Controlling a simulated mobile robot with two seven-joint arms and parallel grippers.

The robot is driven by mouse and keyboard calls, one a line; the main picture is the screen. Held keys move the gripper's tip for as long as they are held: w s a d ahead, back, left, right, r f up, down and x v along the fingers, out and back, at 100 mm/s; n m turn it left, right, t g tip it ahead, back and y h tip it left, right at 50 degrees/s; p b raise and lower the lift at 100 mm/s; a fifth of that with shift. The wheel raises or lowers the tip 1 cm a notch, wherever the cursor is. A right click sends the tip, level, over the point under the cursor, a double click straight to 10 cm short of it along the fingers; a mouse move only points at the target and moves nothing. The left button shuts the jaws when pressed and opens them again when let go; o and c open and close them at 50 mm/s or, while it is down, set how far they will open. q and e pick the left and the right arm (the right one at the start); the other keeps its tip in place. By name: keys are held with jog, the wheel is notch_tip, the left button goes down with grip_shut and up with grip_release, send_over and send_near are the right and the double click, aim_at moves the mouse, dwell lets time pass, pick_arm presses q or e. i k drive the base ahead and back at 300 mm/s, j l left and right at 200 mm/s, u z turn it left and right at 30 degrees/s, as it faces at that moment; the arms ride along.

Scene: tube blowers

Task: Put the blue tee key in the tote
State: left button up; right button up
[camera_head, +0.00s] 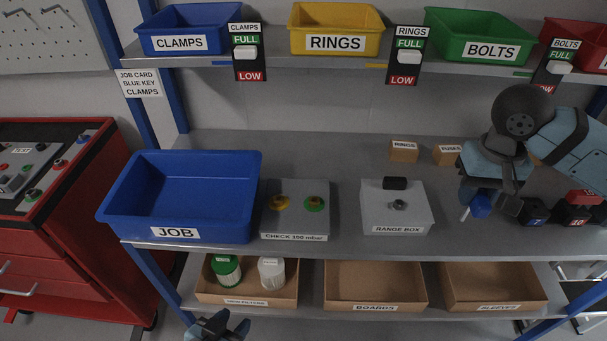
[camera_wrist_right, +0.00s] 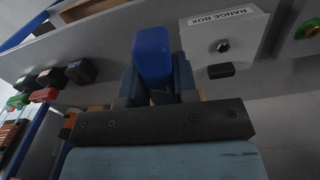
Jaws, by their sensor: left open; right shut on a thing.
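The blue tee key (camera_head: 480,206) is at the right of the bench in the head view. My right gripper (camera_head: 474,192) is shut on it, and its blue handle (camera_wrist_right: 152,55) shows between the fingers in the right wrist view. The rest of the key is mostly hidden. The tote is the blue bin labelled JOB (camera_head: 180,234), on the left of the bench; it looks empty. My left gripper (camera_head: 222,326) is at the bottom of the head view, below and in front of the bench, open and empty.
Above is a shelf of bins with hanging level tags (camera_head: 406,55).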

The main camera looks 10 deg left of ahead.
aim_at(165, 206)
jog(key=k+j+u, duration=0.25)
jog(key=j+u, duration=0.2)
jog(key=j, duration=0.2)
jog(key=u, duration=1.3)
